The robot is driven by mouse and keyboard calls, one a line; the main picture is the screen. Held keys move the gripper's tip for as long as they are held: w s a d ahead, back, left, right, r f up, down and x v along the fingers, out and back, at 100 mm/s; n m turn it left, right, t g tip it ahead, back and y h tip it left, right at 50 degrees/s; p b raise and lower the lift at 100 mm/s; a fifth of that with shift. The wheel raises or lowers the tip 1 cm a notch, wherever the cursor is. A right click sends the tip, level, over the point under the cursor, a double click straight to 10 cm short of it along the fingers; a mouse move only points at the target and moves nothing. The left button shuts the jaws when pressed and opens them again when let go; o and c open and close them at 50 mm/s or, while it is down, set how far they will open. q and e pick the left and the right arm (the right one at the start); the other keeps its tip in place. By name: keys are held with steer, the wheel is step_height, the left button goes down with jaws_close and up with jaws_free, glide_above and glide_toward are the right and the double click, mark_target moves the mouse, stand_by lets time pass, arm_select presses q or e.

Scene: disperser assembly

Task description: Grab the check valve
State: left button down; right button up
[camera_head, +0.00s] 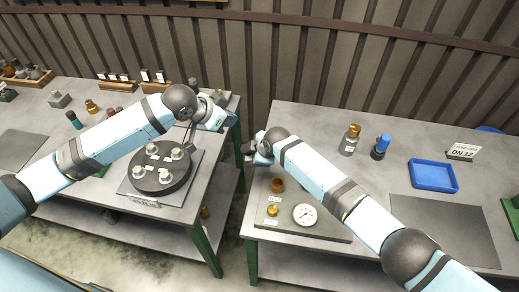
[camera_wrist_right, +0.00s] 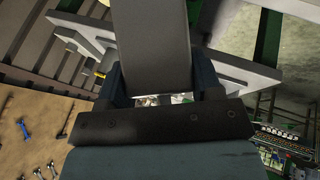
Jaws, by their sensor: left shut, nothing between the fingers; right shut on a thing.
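My right gripper (camera_head: 250,152) is above the left edge of the right table, shut on a part that is mostly hidden. In the right wrist view the gripper (camera_wrist_right: 160,96) shows dark finger pieces beside a wide grey block; I cannot tell whether the held part is the check valve. My left gripper (camera_head: 190,134) is shut and empty, above the round dark fixture (camera_head: 162,180) on the left table. Brass fittings (camera_head: 277,184) and (camera_head: 272,210) stand near a white-faced gauge (camera_head: 305,215) on a dark plate. None can be surely named the check valve.
On the right table stand a brass-topped fitting (camera_head: 350,140), a blue-topped part (camera_head: 381,147), a blue tray (camera_head: 433,175) and a "DN 32" sign (camera_head: 463,151). A gap of floor (camera_head: 228,225) separates the tables. Several small parts line the left table's back.

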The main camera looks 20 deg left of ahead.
steer(key=shift+s+a, duration=0.25)
steer(key=shift+s, duration=0.05)
steer(key=shift+f, duration=0.15)
steer(key=g+y+b, duration=0.1)
steer(key=g+b, duration=0.1)
steer(key=b, duration=0.2)
steer(key=m+g+y+b, duration=0.1)
steer(key=y+b, duration=0.1)
steer(key=b, duration=0.1)
steer(key=shift+f+m+g+y+b, duration=0.2)
steer(key=shift+m+g+y+b, duration=0.1)
steer(key=shift+g+b, duration=0.1)
steer(key=shift+r+g+y+b, duration=0.25)
steer(key=shift+g+y+b, duration=0.05)
steer(key=shift+b, duration=0.15)
steer(key=shift+r, duration=0.15)
